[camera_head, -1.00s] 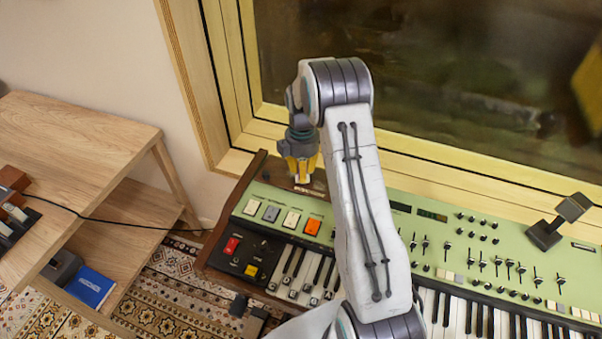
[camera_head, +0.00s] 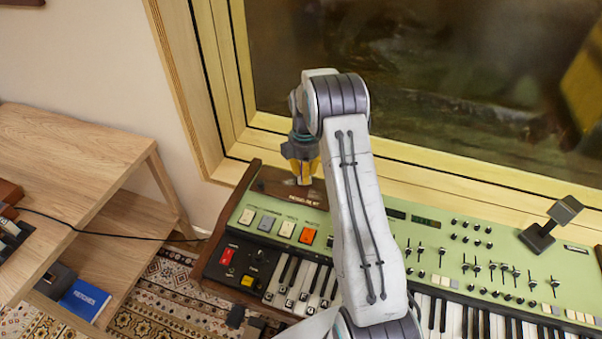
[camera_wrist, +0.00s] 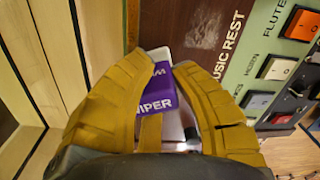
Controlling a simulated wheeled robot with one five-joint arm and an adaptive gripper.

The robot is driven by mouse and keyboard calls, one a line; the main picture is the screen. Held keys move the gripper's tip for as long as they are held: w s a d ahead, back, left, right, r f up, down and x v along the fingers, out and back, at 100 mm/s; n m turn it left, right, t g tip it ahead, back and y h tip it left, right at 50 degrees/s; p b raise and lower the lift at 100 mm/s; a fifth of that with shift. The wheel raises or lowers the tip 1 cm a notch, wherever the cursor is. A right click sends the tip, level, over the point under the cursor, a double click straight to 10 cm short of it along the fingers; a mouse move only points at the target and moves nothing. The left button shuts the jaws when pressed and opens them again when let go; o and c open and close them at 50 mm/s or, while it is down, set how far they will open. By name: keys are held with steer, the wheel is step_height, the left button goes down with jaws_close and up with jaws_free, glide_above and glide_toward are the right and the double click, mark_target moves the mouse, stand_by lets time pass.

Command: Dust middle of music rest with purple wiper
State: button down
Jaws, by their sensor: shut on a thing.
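My gripper (camera_head: 304,176) has yellow fingers and is over the brown music rest (camera_head: 272,183) at the keyboard's back left. In the wrist view, my gripper (camera_wrist: 161,66) is shut on the purple wiper (camera_wrist: 172,101), a white and purple block with "WIPER" lettering between the fingers. The music rest also shows in the wrist view (camera_wrist: 205,28), as a dark brown panel with its name in pale letters, beside and beyond the wiper. The wiper's lower end is hidden, so I cannot tell whether it touches the panel. In the head view the fingers mostly hide the wiper.
The green keyboard (camera_head: 440,235) has coloured switches right of and in front of the music rest. A wooden window frame (camera_head: 235,170) stands close behind and left. A small dark stand (camera_head: 540,237) is on the keyboard's right. A wooden shelf (camera_head: 75,150) is at left.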

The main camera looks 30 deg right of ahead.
mark_target(310, 188)
steer(key=shift+s+f, duration=0.1)
steer(key=shift+s, duration=0.25)
steer(key=shift+s+a+b, duration=1.4)
steer(key=shift+s+a, duration=0.6)
steer(key=shift+a, duration=0.1)
steer(key=shift+s+a+b, duration=0.25)
steer(key=shift+s+b, duration=0.05)
steer(key=shift+f, duration=0.1)
steer(key=shift+s+d+f+b, duration=0.15)
steer(key=shift+s+d+b, duration=0.25)
steer(key=shift+s+d, duration=0.15)
steer(key=shift+w+d+f+p, duration=0.2)
steer(key=shift+w+d+p, duration=0.45)
steer(key=shift+w+d, duration=0.8)
steer(key=shift+w+d+r+p, duration=0.15)
steer(key=shift+w+d+p, duration=0.15)
steer(key=shift+d+p, duration=0.15)
steer(key=shift+w+d, duration=0.45)
steer(key=shift+d, duration=0.05)
